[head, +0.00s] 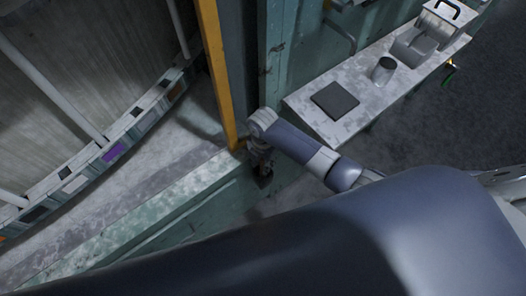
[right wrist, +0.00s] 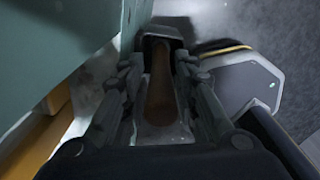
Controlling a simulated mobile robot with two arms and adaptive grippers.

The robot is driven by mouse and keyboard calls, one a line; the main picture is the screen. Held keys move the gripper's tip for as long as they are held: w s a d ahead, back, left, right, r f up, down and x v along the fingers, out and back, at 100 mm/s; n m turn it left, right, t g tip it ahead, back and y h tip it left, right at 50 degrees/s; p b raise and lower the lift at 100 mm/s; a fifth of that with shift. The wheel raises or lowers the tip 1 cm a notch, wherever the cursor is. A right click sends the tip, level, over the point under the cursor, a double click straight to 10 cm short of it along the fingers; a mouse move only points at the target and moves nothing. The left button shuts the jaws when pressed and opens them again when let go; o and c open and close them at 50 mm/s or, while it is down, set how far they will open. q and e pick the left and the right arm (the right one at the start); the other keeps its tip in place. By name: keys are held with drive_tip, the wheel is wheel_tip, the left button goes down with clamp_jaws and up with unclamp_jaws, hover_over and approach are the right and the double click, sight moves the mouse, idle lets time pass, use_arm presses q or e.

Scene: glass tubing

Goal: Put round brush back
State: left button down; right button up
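A brown handle (right wrist: 160,88), which looks like the round brush, lies lengthwise between the fingers of my right gripper (right wrist: 158,62) in the right wrist view. A dark block (right wrist: 163,28) shows at its far end; I cannot tell whether it is the brush head. The gripper appears shut on the handle. In the head view my right gripper (head: 263,168) hangs down beside the yellow post, over the green ledge, with something dark at its tip. My left gripper is out of view.
A yellow post (head: 216,70) and a green wall (head: 300,60) stand close to the right gripper. A worn white table (head: 300,104) at the upper right bears a dark flat pad (head: 335,100), a metal cup (head: 383,70) and a grey box (head: 413,47).

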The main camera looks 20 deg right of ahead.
wheel_tip(320, 180, up, 9)
drive_tip(key=shift+r, duration=0.2)
drive_tip(key=shift+s, duration=0.1)
idle(0.5)
